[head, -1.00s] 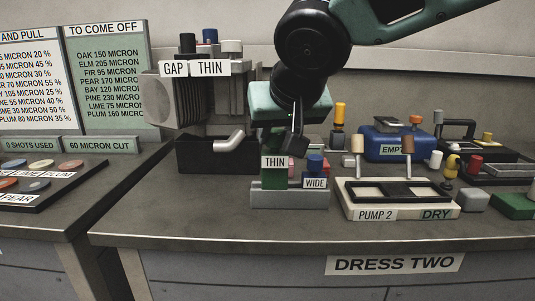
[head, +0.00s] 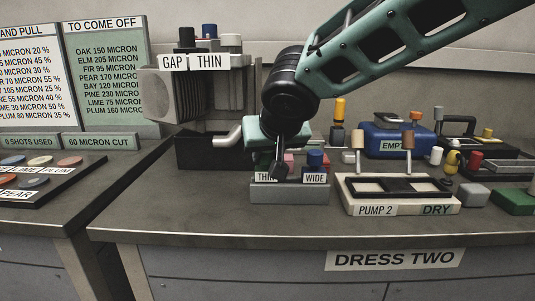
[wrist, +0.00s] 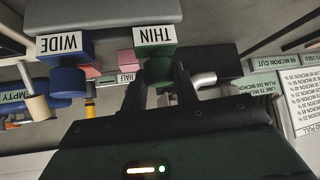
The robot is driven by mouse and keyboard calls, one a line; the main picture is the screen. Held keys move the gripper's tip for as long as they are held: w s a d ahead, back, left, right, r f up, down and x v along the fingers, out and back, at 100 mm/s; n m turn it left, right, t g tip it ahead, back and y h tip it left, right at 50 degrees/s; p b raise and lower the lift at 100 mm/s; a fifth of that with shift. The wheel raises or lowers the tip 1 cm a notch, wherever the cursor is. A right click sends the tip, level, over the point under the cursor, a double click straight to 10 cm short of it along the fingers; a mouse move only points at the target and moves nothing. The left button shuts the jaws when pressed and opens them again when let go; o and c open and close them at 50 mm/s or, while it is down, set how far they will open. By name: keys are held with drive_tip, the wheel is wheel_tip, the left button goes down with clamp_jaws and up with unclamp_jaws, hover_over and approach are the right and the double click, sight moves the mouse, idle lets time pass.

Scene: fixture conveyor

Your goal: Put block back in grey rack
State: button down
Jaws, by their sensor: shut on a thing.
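The green THIN block (wrist: 155,55) has a white label and a round green knob, seen upside down in the wrist view. My gripper (wrist: 160,88) is shut on that knob. In the head view my gripper (head: 280,168) hides most of the block, and only part of its THIN label (head: 263,177) shows. The grey rack (head: 290,194) stands on the bench, with the block down in its left end and its label level with the WIDE label. The block's base is hidden, so full seating cannot be told.
The blue WIDE block (head: 316,164) stands at the rack's right end, beside the THIN block. A pink block (wrist: 118,62) labelled HALF is behind. The PUMP 2 tray (head: 400,205) is close right; the GAP THIN machine (head: 207,85) is behind left. Bench front is clear.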

drive_tip(key=shift+f, duration=0.1)
drive_tip(key=c, duration=1.1)
unclamp_jaws()
drive_tip(key=shift+r, duration=0.3)
drive_tip(key=p+v, duration=0.1)
drive_tip(key=v, duration=1.1)
drive_tip(key=shift+f, duration=0.15)
drive_tip(key=s+d+f+n+g, duration=0.1)
drive_tip(key=s+d+f+g, duration=0.2)
drive_tip(key=s+f, duration=0.4)
drive_tip(key=s+d+f+n+g+h, duration=0.1)
drive_tip(key=s+d+f+n+g, duration=0.1)
drive_tip(key=s+d+f, duration=0.3)
drive_tip(key=s+d+f+n+g, duration=0.1)
drive_tip(key=s+d+f+g, duration=0.2)
drive_tip(key=s+f, duration=0.6)
drive_tip(key=shift+s+d+f+n+g+h, duration=0.25)
drive_tip(key=shift+s+d+n, duration=0.2)
drive_tip(key=shift+s, duration=0.25)
